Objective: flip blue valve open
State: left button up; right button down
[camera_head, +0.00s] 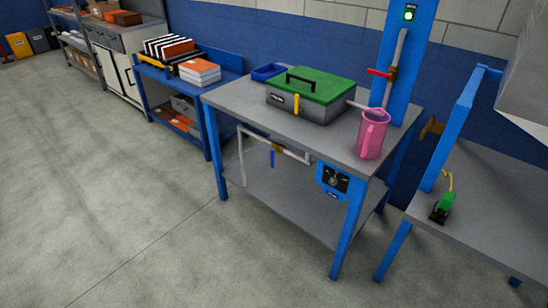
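The blue valve handle (272,159) hangs down from a brass-coloured valve body on a pale pipe (294,154) under the front edge of the grey worktable (236,97). The handle stands roughly crosswise to the near-level pipe. The valve is small in view, so its fine detail cannot be made out. A second valve with a red handle (379,73) sits on an upright pipe against the blue post at the back right of the table. Neither of my grippers is in view, and nothing touches the blue handle.
On the tabletop are a green-lidded toolbox (317,87), a blue tray (268,72) and a pink pitcher (371,136). A blue control box (333,180) hangs right of the valve pipe. Another bench (480,220) stands at right. The floor in front is clear.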

aim_at(272, 152)
jog(key=i+j+z, duration=0.1)
jog(key=i+j, duration=0.25)
jog(key=i, duration=0.25)
jog(key=i+j, duration=0.4)
jog(key=i, duration=0.15)
jog(key=i+j+z, duration=0.15)
jog(key=i+j, duration=0.3)
jog(key=i, duration=0.1)
